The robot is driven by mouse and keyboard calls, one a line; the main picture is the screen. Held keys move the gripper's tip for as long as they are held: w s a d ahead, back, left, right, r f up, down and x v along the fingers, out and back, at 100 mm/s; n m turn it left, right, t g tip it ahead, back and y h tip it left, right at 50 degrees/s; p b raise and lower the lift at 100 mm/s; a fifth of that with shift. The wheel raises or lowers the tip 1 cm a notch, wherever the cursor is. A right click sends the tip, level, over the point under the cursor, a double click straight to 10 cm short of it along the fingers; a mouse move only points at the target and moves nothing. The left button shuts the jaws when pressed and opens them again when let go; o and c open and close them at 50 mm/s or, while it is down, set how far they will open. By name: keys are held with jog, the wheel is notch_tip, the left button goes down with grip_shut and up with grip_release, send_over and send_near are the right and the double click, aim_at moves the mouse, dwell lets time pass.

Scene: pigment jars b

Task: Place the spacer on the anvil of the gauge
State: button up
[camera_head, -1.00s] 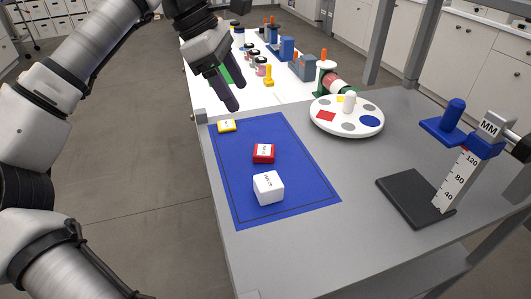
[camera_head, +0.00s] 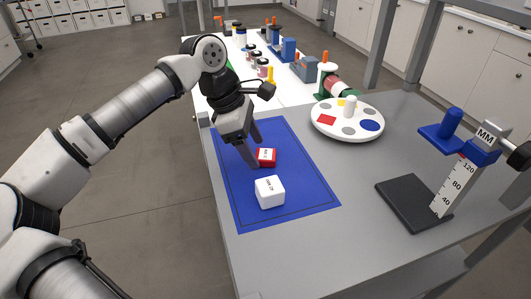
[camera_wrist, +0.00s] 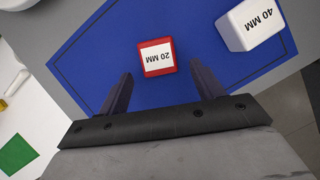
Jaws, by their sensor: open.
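The spacers on the blue mat (camera_head: 305,183) are a red block (camera_head: 266,157) and a white block (camera_head: 270,192). In the wrist view the red block (camera_wrist: 157,57) reads 20 MM and the white block (camera_wrist: 250,25) reads 40 MM. My gripper (camera_head: 254,149) is open and empty, close to the red block. In the wrist view the red block lies ahead of and between the fingertips (camera_wrist: 163,80), not gripped. The gauge has a dark base plate as anvil (camera_head: 410,205), a white scale (camera_head: 447,195) and a blue slider (camera_head: 440,131) raised above the plate.
A round white palette (camera_head: 347,132) with coloured patches stands behind the mat. Jars and tools line the white surface farther back. A grey post (camera_head: 420,45) rises near the gauge. The grey tabletop between mat and gauge is clear.

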jog(key=shift+d+f, duration=0.25)
jog(key=shift+f, duration=0.3)
jog(key=c, duration=1.2)
jog(key=shift+r, duration=0.1)
notch_tip(320, 180, up, 20)
jog(key=b, duration=0.1)
